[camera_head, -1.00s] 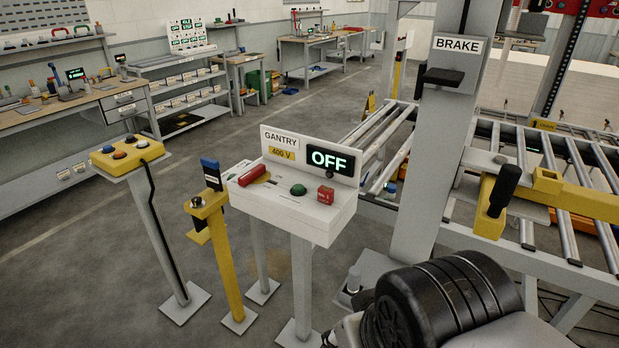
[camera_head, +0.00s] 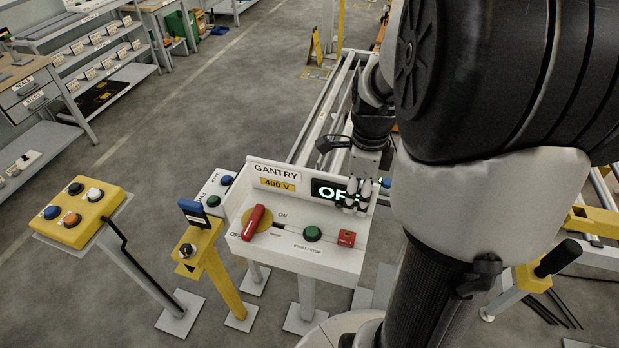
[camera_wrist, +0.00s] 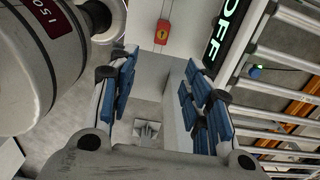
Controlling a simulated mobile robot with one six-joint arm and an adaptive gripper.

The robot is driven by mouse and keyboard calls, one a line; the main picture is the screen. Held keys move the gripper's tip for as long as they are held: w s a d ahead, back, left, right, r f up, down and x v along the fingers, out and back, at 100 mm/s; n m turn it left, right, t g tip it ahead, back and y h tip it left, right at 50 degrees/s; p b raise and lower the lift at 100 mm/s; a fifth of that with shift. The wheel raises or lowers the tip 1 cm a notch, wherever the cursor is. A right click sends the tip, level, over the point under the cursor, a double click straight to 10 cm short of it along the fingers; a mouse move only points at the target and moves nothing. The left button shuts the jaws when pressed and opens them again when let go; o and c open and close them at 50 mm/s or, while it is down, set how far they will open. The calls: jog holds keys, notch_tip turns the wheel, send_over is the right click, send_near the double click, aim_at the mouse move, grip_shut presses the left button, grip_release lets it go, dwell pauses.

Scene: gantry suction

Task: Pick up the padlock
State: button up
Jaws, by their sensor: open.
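The padlock (camera_head: 346,238) is a small red block on the right end of the white gantry control box (camera_head: 290,262). In the wrist view the red padlock (camera_wrist: 162,32) shows at the top, beyond and between the finger lines, with a yellow mark on its face. My gripper (camera_head: 356,200) is in front of the lit sign, above and slightly behind the padlock, pointing down. In the wrist view my gripper (camera_wrist: 160,100) has its blue-padded fingers spread, with nothing between them. The gripper hides part of the lit sign.
The box also carries a red lever (camera_head: 254,222) and a green button (camera_head: 313,234). The upright panel with the lit sign (camera_head: 326,190) stands at its back. A yellow post (camera_head: 215,265) and yellow button box (camera_head: 75,215) stand left.

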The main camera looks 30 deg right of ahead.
jog(key=b, duration=0.3)
send_over(348, 234)
jog(key=f, duration=1.1)
jog(key=shift+s+f, duration=0.3)
jog(key=shift+f, duration=0.1)
jog(key=f, duration=0.3)
jog(key=f+b, duration=0.1)
jog(key=f, duration=0.1)
jog(key=shift+w+f, duration=0.3)
jog(key=shift+f, duration=0.05)
jog(key=shift+c, duration=0.4)
grip_shut()
